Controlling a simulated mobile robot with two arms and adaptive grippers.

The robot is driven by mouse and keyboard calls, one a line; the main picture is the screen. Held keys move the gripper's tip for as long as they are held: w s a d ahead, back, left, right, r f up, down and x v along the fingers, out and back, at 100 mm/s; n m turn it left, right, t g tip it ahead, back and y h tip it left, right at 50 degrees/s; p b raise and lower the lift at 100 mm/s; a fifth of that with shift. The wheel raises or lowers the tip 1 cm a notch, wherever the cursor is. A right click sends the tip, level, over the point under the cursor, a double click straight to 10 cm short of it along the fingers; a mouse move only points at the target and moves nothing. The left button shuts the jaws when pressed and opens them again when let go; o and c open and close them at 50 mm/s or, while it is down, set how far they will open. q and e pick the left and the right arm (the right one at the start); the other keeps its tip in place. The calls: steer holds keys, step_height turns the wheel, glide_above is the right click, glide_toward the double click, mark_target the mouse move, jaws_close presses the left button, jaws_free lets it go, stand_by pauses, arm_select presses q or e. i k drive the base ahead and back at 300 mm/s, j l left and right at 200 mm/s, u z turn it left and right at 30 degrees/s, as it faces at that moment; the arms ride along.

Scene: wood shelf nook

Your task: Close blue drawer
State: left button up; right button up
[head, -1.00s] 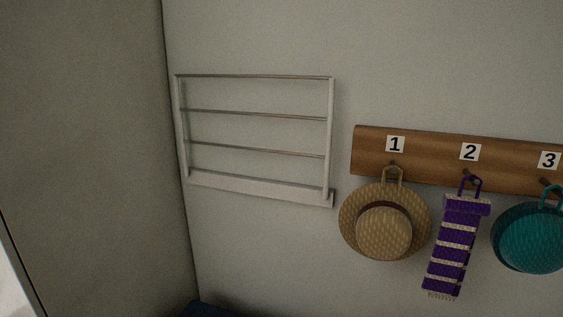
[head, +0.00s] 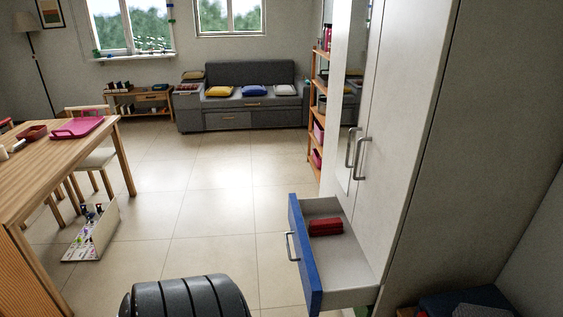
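The blue drawer (head: 304,262) is pulled out from the bottom of the white wardrobe (head: 387,120). It has a blue front with a metal handle (head: 289,246) on the side facing left, and pale inner walls. A red item (head: 325,227) lies inside it. Neither gripper shows in the head view. A dark ribbed part at the bottom edge appears to be part of my own body.
A wooden table (head: 60,155) with a pink tray (head: 77,127) stands at the left. A white box (head: 91,232) with small items is on the floor beside it. A grey sofa (head: 240,75) is at the back. The tiled floor between is clear.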

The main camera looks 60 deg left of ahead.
mark_target(336, 273)
steer(key=k+j+u, duration=0.1)
steer(key=u, duration=1.75)
